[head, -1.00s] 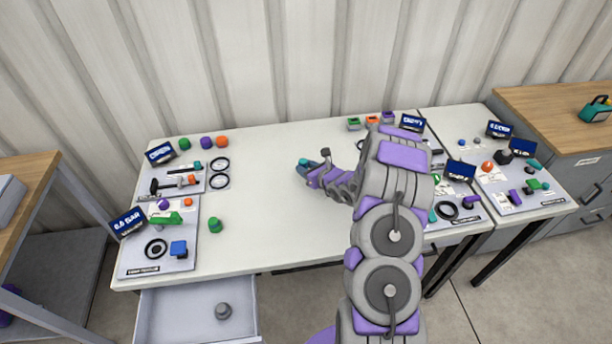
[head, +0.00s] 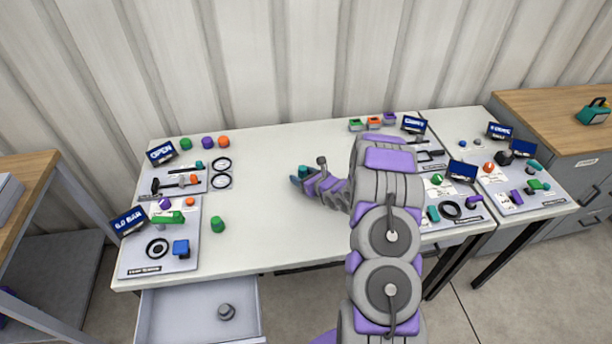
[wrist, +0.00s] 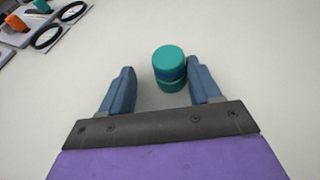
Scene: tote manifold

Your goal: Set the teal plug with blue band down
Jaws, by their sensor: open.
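The teal plug with a blue band (wrist: 169,66) stands upright on the bare white table in the wrist view, at the mouth of my gripper (wrist: 158,88). My gripper is open, one finger on each side of the plug's line. The right finger is close beside the plug, and a wider gap shows at the left finger. In the head view my gripper (head: 297,181) is low over the middle of the table. A bit of teal shows at its tip (head: 303,169); the rest of the plug is hidden there.
Boards with rings and fittings lie on the table's left (head: 190,237) and right. A green plug (head: 218,224) stands left of centre. Coloured plugs line the back left, small boxes (head: 374,122) the back right. An open drawer (head: 172,312) holds a grey knob (head: 226,312). The table's middle is clear.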

